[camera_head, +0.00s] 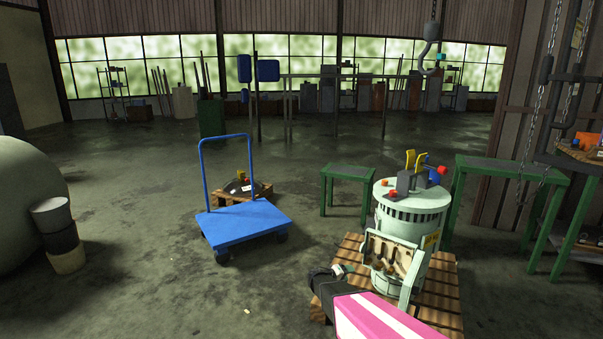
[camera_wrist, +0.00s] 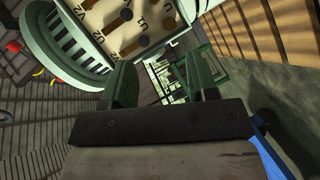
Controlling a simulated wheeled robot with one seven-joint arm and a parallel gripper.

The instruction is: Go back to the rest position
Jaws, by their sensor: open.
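The disperser (camera_head: 410,220) is a pale green, drum-shaped machine standing on a wooden pallet (camera_head: 445,317). Its terminal box (camera_head: 395,256) is open at the front, with brown terminals inside. In the wrist view the terminal board (camera_wrist: 130,18), marked with letters such as U1 and V2, is at the top, next to the ribbed pale green housing (camera_wrist: 62,45). My gripper (camera_wrist: 162,82) is open, with two dark green fingers apart and nothing between them. In the head view my gripper (camera_head: 328,280) is at the lower left of the terminal box; its fingertips are hard to make out.
A blue cart (camera_head: 245,222) stands left of the disperser, with a small loaded pallet (camera_head: 247,192) behind it. Green tables (camera_head: 348,171) stand behind and to the right. A hook (camera_head: 425,57) and chains hang above. The floor at the left middle is clear.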

